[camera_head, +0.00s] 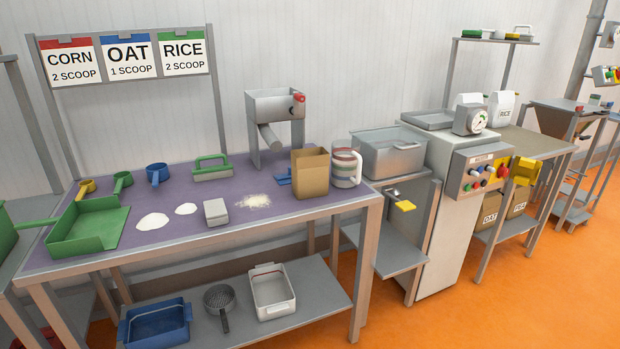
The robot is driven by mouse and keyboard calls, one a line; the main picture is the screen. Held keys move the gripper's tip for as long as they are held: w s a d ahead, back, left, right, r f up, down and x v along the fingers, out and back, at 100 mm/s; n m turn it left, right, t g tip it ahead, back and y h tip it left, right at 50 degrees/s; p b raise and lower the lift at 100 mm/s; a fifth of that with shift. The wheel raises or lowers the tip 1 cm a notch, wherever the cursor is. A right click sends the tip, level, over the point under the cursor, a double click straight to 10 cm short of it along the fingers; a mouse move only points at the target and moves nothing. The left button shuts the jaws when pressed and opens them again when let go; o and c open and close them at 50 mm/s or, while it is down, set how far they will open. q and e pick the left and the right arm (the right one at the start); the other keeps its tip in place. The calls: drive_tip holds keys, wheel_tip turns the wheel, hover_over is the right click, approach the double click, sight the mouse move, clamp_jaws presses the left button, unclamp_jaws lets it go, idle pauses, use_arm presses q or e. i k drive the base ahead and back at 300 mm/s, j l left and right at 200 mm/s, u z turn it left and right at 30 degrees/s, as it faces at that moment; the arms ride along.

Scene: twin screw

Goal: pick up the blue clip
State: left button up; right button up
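The blue clip (284,181) looks like the small flat blue piece lying on the purple table top (250,180). It is just left of the open brown cardboard box (311,175) and in front of the grey metal hand mill (275,110). The box seems to hide part of its right end. Neither of my grippers shows in the head view.
Left of the clip are white powder piles (153,221), a grey block (216,212), a green-handled brush (212,168), scoops and a green tray (88,226). Orange floor (420,320) lies open in front.

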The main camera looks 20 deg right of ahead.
sight(285, 178)
drive_tip(key=l+u, duration=0.25)
drive_tip(key=l, duration=0.25)
drive_tip(key=l+u, duration=0.25)
drive_tip(key=l, duration=0.3)
drive_tip(key=k+l+u, duration=0.1)
drive_tip(key=l+u, duration=0.15)
drive_tip(key=l, duration=0.25)
drive_tip(key=k+l+u, duration=0.1)
drive_tip(key=l+u, duration=0.15)
drive_tip(key=l, duration=0.25)
drive_tip(key=l+u, duration=0.25)
drive_tip(key=l, duration=0.25)
drive_tip(key=l+u, duration=0.3)
drive_tip(key=l, duration=0.2)
drive_tip(key=k+l+u, duration=0.1)
drive_tip(key=l+u, duration=0.15)
drive_tip(key=l, duration=0.2)
drive_tip(key=k+l+u, duration=0.1)
drive_tip(key=l+u, duration=0.15)
drive_tip(key=l, duration=0.25)
drive_tip(key=i+l+u, duration=0.1)
drive_tip(key=l+u, duration=0.25)
drive_tip(key=l, duration=0.4)
drive_tip(key=l+u, duration=0.3)
drive_tip(key=l, duration=0.4)
